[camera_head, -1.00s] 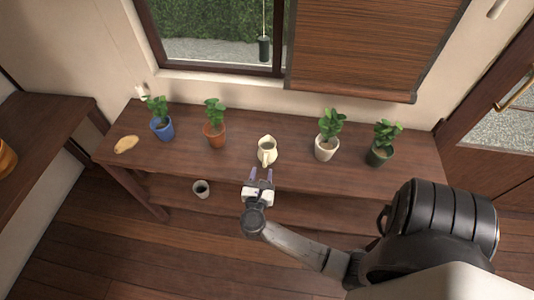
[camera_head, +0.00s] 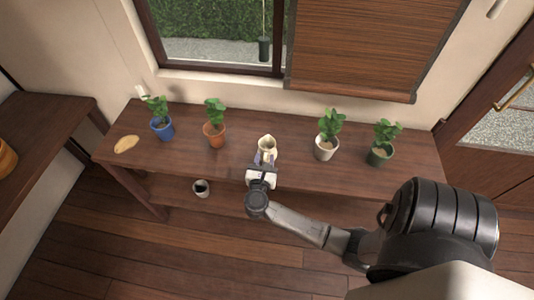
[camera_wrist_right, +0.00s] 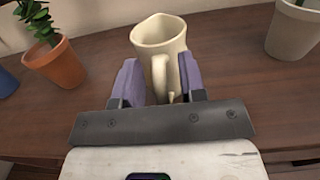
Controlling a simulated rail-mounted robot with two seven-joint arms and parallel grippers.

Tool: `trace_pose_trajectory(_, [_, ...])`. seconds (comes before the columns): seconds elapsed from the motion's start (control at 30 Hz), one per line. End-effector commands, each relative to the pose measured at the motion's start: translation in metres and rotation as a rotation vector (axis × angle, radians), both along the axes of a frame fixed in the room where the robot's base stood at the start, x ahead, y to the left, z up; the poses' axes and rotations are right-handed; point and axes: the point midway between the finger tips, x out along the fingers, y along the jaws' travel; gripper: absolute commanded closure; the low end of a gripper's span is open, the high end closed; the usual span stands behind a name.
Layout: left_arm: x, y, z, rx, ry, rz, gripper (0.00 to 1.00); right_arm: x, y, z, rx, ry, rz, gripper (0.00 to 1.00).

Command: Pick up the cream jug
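The cream jug (camera_head: 267,143) stands upright on the wooden table, between the orange and white plant pots. In the right wrist view the jug (camera_wrist_right: 158,36) has its handle facing my gripper. My right gripper (camera_head: 265,160) is open at the near side of the jug. In the right wrist view its purple fingers (camera_wrist_right: 160,82) lie on either side of the jug's handle and lower body, which are partly hidden. I cannot tell whether the fingers touch the jug. My left gripper is not in view.
Potted plants stand on the table (camera_head: 185,170): a blue pot (camera_head: 162,130), an orange pot (camera_head: 213,137), a white pot (camera_head: 325,150) and a dark green pot (camera_head: 378,156). A tan flat piece (camera_head: 126,144) lies at the left end. A small dark-filled cup (camera_head: 201,188) sits lower down.

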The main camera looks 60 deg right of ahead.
Motion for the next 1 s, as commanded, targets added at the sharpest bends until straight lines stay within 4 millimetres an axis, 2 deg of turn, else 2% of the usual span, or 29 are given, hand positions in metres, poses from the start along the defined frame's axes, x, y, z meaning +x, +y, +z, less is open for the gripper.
trace_pose_trajectory(0.03, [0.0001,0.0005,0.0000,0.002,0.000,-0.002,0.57,0.0000,0.0001,0.0000,0.000,0.000,0.000,0.67])
trace_pose_trajectory(0.4, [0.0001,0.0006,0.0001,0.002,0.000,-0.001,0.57,-0.0001,0.0003,0.0000,0.000,0.000,0.000,1.00])
trace_pose_trajectory(1.0, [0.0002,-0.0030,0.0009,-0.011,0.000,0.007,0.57,0.0001,0.0003,0.0021,-0.002,-0.002,0.000,1.00])
